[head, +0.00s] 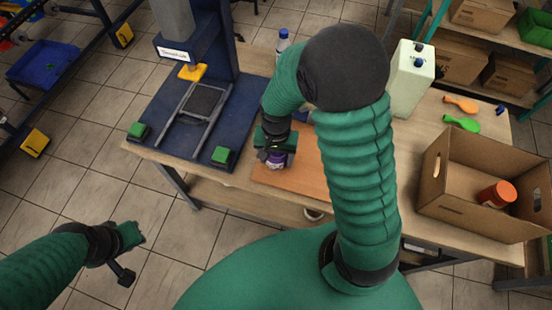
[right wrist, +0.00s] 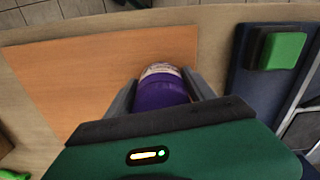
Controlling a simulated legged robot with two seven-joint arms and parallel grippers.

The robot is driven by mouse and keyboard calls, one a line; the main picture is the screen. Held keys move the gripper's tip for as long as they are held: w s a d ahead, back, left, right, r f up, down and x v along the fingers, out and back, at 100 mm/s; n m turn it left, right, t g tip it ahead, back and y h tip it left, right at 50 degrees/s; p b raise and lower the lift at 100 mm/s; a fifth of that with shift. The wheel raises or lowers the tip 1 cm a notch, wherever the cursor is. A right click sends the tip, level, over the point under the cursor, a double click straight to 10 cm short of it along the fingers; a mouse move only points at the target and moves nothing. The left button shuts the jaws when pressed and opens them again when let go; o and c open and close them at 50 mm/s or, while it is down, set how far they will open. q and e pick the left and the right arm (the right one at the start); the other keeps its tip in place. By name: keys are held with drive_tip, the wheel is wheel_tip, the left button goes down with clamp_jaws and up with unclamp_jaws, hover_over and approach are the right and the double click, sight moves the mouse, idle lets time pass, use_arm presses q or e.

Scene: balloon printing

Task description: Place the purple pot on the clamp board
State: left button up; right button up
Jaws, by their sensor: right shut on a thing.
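The purple pot (head: 276,160) is between the fingers of my right gripper (head: 275,153), which is shut on it. In the right wrist view the pot (right wrist: 160,92) shows its purple side and a pale top rim, with a finger on each side. A flat orange-brown board (head: 306,178), which looks like the clamp board, lies on the table; the pot is over its left part in the head view. I cannot tell whether the pot touches it. My arm hides part of the board. My left gripper (head: 134,256) is open and empty, over the floor.
A blue press base (head: 165,128) with green buttons stands left of the board. A cardboard box (head: 455,215) holding an orange pot (head: 497,194) stands at right. A white jug (head: 410,85), orange and green balloons (head: 461,122) and a blue-capped bottle (head: 283,41) are farther back.

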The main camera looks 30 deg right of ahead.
drive_tip(key=o, duration=1.2)
drive_tip(key=shift+d+f, duration=0.1)
drive_tip(key=shift+d, duration=0.05)
drive_tip(key=shift+c, duration=0.2)
drive_tip(key=o, duration=0.4)
drive_tip(key=shift+d, duration=0.25)
use_arm(q)
drive_tip(key=shift+d, duration=0.35)
use_arm(e)
drive_tip(key=shift+a, duration=0.1)
use_arm(q)
drive_tip(key=shift+a, duration=0.1)
use_arm(e)
drive_tip(key=shift+a, duration=0.1)
